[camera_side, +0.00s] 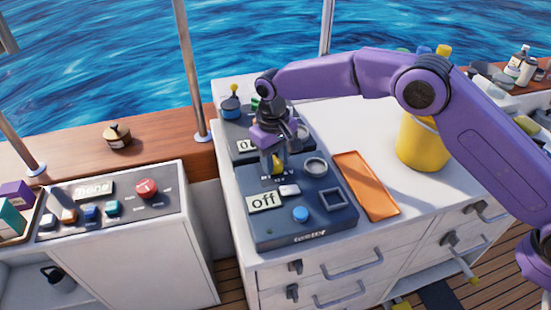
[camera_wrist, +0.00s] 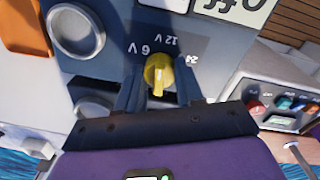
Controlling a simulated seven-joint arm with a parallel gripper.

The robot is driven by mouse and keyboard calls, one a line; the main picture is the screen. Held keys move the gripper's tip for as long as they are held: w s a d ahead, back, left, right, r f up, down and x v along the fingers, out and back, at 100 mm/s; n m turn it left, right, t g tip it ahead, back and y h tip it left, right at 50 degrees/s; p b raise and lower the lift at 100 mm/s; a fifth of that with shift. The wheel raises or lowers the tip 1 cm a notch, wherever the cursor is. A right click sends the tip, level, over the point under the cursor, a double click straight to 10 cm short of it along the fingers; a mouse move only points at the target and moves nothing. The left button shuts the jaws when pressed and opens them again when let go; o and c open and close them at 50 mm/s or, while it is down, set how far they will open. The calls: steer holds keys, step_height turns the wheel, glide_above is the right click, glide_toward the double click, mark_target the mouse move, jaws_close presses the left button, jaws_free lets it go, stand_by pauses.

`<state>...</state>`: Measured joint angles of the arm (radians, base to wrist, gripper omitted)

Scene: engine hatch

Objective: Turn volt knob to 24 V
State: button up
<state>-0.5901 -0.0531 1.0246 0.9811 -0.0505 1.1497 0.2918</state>
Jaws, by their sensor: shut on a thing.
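The yellow volt knob (camera_wrist: 158,76) is on the dark blue tester box (camera_side: 262,232). In the wrist view its labels 6 V, 12 V and 24 appear upside down around it. My gripper (camera_wrist: 158,92) is shut on the knob, one dark finger on each side. In the side view my gripper (camera_side: 273,160) points down at the tester, and only a bit of the yellow knob (camera_side: 279,161) shows. The tester's display (camera_side: 263,202) reads "Off".
The tester also has a blue button (camera_side: 300,214), a white switch (camera_side: 289,190), a round ring (camera_side: 315,166) and a square frame (camera_side: 333,198). An orange tray (camera_side: 366,186) and a yellow bucket (camera_side: 422,143) stand to the right. A panel with a red knob (camera_side: 146,188) is at left.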

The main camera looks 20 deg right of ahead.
steer(key=m, duration=1.2)
steer(key=shift+w+m+g, duration=0.1)
steer(key=shift+m+g, duration=0.2)
stand_by(0.4)
steer(key=o, duration=1)
steer(key=shift+o, duration=0.2)
step_height(320, 180, up, 12)
steer(key=shift+w+a, duration=0.2)
